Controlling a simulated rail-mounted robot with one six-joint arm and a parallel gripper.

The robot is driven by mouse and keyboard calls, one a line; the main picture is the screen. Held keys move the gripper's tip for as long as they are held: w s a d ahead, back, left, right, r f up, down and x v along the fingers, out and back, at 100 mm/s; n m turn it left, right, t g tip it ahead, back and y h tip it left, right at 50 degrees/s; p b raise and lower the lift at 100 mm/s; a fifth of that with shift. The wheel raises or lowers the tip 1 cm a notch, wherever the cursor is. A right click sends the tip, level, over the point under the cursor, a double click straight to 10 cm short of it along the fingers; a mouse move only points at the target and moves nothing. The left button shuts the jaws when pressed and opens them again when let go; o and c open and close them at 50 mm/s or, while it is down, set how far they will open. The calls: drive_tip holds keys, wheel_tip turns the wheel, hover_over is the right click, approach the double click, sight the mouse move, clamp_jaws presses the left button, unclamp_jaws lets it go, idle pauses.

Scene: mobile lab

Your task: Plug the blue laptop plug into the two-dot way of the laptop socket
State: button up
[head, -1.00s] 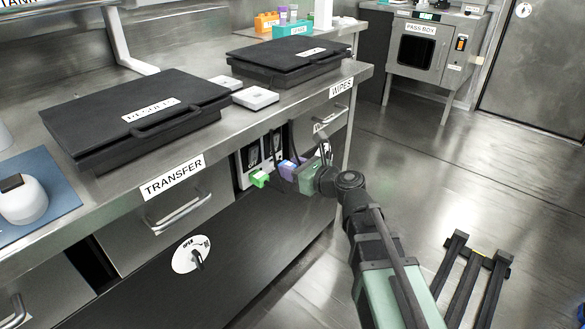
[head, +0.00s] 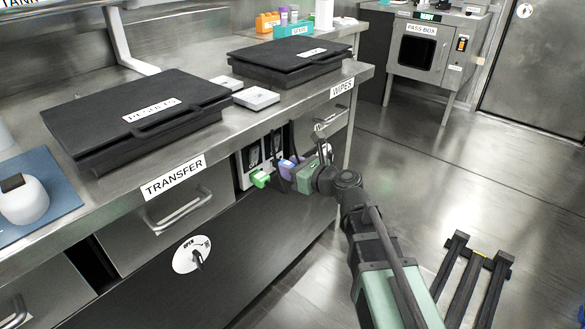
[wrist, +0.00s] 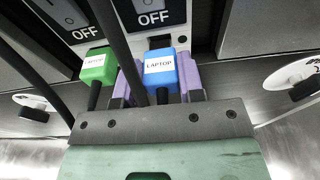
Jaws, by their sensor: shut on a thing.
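The blue laptop plug (wrist: 159,72) shows in the wrist view, held between the purple fingers of my gripper (wrist: 158,84), which is shut on it. Its LAPTOP label faces the camera. It is just below the right-hand OFF panel (wrist: 152,18), with a dark opening right above its top; whether it touches the panel I cannot tell. In the head view my gripper (head: 288,164) is in front of the bay under the bench and mostly hides the plug. The dot marks of the socket ways are not readable.
A green plug (wrist: 97,66), also labelled LAPTOP, sits to the left under another OFF panel (wrist: 84,32); it shows in the head view (head: 260,178). Dark cables hang close by my gripper. The TRANSFER drawer (head: 178,205) is left, the WIPES drawer (head: 322,125) right.

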drive_tip(key=shift+x, duration=1)
drive_tip(key=o, duration=1)
drive_tip(key=shift+a+r, duration=0.1)
drive_tip(key=shift+r, duration=0.05)
drive_tip(key=p+v, duration=0.1)
drive_tip(key=v, duration=0.9)
drive_tip(key=shift+s+d+p, duration=0.25)
drive_tip(key=shift+d+p, duration=0.05)
drive_tip(key=shift+d, duration=0.05)
